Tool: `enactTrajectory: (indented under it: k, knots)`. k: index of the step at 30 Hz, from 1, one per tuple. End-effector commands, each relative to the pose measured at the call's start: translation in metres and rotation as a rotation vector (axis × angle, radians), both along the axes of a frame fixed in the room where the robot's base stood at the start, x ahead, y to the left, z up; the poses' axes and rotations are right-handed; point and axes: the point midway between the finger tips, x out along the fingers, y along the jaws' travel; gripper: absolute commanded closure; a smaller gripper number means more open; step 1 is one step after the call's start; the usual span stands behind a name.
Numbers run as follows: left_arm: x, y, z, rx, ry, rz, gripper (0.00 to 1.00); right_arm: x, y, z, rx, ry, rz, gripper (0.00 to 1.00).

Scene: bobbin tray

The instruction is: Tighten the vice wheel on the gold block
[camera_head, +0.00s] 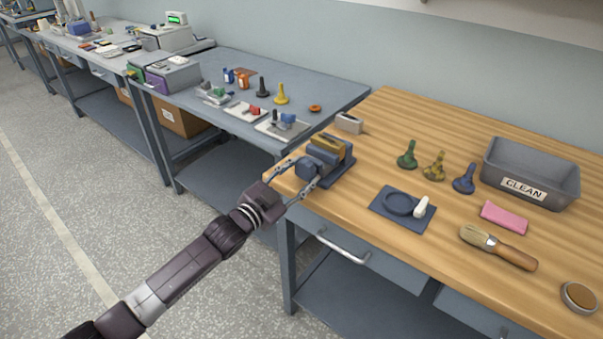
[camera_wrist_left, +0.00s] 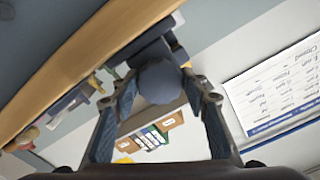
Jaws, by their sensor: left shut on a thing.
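The blue-grey vice (camera_head: 338,172) stands at the near left corner of the wooden bench. The gold block (camera_head: 327,142) sits between its jaws. The rounded vice wheel (camera_head: 307,169) faces the bench's left edge. My left gripper (camera_head: 298,176) comes in from the left with a finger on each side of the wheel and is shut on it. In the left wrist view the wheel (camera_wrist_left: 161,82) lies between the fingers, with part of the vice behind it. The gold block cannot be made out there. My right gripper is not in view.
Several bobbin-like pieces (camera_head: 408,156), a blue mat (camera_head: 386,214) with a ring and white piece, a pink cloth (camera_head: 504,218), a brush (camera_head: 497,247) and a grey CLEAN tray (camera_head: 571,182) lie right of the vice. A grey bench (camera_head: 335,88) adjoins behind left.

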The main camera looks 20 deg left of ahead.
Motion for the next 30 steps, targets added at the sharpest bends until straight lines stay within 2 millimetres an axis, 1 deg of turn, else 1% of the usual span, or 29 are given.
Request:
enactTrajectory:
  k: [23, 24, 28, 30]
  knots:
    - [-0.0005, 0.0001, -0.0022, 0.003, 0.004, 0.0, 0.83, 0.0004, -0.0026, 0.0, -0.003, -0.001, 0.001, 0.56]
    - [-0.0005, 0.0001, -0.0022, 0.003, 0.004, 0.0, 0.55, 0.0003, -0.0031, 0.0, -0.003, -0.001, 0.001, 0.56]
    - [-0.0004, 0.0001, -0.0017, 0.002, 0.003, 0.0, 0.41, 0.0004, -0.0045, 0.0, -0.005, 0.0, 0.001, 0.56]
    - [-0.0003, 0.0001, -0.0013, 0.002, 0.002, 0.0, 0.41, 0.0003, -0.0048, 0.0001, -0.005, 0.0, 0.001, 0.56]
